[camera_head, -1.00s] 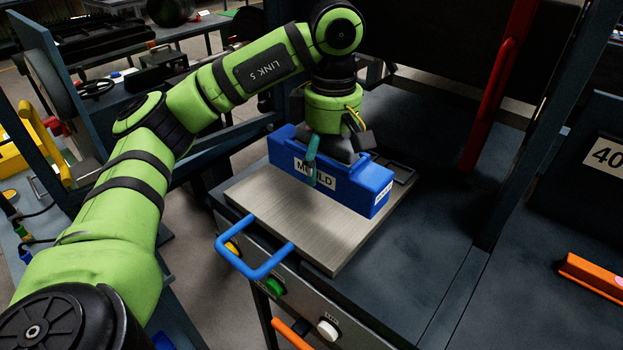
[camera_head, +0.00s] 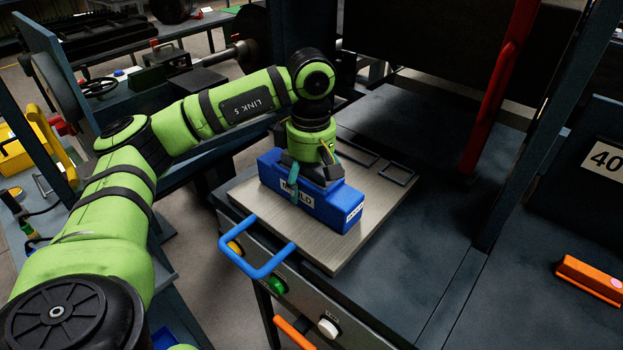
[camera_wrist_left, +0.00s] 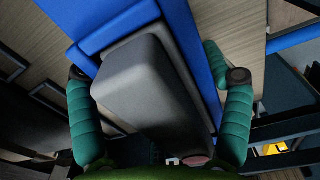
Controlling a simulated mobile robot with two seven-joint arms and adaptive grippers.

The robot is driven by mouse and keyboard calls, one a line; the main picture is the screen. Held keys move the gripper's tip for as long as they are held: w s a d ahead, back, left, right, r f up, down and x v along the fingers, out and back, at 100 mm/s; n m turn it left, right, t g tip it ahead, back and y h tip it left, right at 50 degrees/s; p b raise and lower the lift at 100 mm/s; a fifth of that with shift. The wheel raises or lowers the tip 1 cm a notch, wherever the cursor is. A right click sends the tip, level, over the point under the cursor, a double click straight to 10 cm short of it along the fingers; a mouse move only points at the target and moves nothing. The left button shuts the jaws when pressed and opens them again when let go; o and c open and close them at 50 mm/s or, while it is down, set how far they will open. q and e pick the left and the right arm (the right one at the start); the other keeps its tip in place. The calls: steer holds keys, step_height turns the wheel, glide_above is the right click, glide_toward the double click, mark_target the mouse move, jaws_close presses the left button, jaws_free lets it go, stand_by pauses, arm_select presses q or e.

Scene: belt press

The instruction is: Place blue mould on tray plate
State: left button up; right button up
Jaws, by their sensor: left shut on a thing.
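The blue mould (camera_head: 336,203) is a long block with white labels, one on its front and one on its end. It is on or just above the metal tray plate (camera_head: 332,254); I cannot tell whether it touches. My left gripper (camera_head: 296,178) points down and is shut on the mould from above. In the left wrist view the green finger pads (camera_wrist_left: 160,120) stand on both sides of the mould's grey upper part, with the blue mould body (camera_wrist_left: 195,60) behind it. The mould's underside is hidden. My right gripper is not in view.
The tray plate has a blue handle (camera_head: 262,262) at its front left. A red bar (camera_head: 490,105) stands at the right of the press, and an orange handle (camera_head: 590,280) is at the far right. The dark press table (camera_head: 425,125) is clear behind the plate.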

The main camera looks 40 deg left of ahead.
arm_select(q)
steer(key=shift+f, duration=0.1)
steer(key=o, duration=1.6)
steer(key=shift+o, duration=0.2)
steer(key=shift+r, duration=0.35)
step_height(320, 180, up, 5)
steer(key=shift+d+f+b, duration=0.1)
steer(key=shift+b, duration=0.3)
step_height(320, 180, up, 7)
steer(key=shift+f+p, duration=0.1)
steer(key=shift+p, duration=0.85)
